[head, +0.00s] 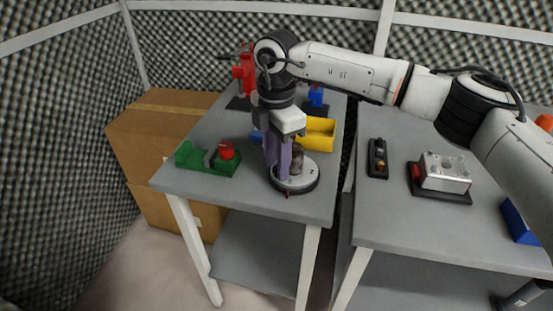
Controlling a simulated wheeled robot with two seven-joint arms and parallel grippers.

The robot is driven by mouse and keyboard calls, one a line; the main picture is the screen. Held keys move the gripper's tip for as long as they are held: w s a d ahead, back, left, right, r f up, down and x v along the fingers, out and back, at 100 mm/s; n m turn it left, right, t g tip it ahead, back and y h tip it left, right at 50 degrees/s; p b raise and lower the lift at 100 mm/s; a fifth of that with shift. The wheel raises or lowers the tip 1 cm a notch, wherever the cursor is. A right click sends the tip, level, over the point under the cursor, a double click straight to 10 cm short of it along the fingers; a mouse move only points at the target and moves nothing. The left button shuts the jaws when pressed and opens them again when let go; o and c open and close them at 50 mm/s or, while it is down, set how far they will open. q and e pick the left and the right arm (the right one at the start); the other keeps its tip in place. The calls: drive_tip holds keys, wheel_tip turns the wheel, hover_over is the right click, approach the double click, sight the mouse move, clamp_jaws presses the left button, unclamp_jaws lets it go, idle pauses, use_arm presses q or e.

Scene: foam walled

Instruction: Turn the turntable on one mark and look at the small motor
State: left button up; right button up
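The turntable (308,180) is a round, pale disc with dark number marks and a dark base, near the front edge of the left table. A small red pointer (288,194) shows at its front. A small brownish-grey cylinder, likely the small motor (297,160), stands on the disc, partly hidden by my gripper. My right gripper (277,177) points down with its purple fingers at the left part of the turntable, beside the motor. Whether the fingers touch the disc or the motor, and how far apart they are, is unclear. My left gripper is out of view.
A green fixture (190,155) with a red round part (226,150) sits left of the turntable. A yellow bin (319,133) is close behind it. A red device (244,72) stands farther back. The right table holds a switch box (378,158) and a silver box (444,172).

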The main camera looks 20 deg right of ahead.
sight(306, 181)
drive_tip(key=shift+c, duration=0.6)
clamp_jaws()
